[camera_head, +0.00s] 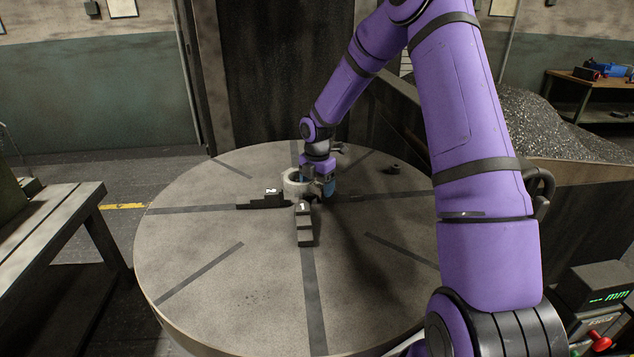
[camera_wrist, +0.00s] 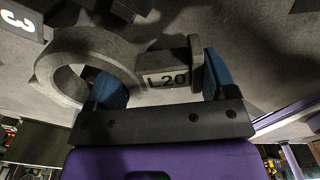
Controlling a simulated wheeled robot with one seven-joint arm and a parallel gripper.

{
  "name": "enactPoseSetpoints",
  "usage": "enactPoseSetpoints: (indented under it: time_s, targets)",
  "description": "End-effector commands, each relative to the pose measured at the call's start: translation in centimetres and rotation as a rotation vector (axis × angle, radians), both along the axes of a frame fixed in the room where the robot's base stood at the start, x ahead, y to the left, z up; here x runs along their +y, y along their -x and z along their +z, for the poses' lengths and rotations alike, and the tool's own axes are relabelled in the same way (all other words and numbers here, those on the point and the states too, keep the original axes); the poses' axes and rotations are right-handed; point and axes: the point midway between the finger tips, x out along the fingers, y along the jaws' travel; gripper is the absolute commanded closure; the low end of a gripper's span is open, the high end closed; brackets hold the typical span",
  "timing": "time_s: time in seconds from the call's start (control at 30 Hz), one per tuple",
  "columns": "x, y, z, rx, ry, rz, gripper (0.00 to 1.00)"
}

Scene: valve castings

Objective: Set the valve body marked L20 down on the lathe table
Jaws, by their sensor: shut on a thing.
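The valve body is a grey casting with a round open ring and a side branch; in the head view its ring (camera_head: 293,184) is at the middle of the round lathe table (camera_head: 210,268). In the wrist view the L20 mark shows on the branch of the valve body (camera_wrist: 166,80), between my two blue fingers. My gripper (camera_wrist: 160,84) is shut on this branch, with the ring to the left. In the head view my gripper (camera_head: 328,187) reaches in from behind right and partly hides the casting. I cannot tell whether its underside touches the table.
Stepped jaws stand around the casting: jaw 1 (camera_head: 304,224) in front, jaw 2 (camera_head: 266,198) to the left, and jaw 3 (camera_wrist: 18,22) in the wrist view. A small part (camera_head: 393,169) lies at the table's back right. The table's front is clear. A workbench (camera_head: 52,215) stands left.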

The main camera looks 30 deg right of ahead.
Motion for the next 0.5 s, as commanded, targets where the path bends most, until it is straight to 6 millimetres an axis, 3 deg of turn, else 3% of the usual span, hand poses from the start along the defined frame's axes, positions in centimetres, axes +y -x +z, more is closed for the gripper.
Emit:
enactPoseSetpoints:
  time_s: [0.5]
  targets:
    - [0.0,-0.1,-2.5,-0.002,0.0,-0.001,0.96]
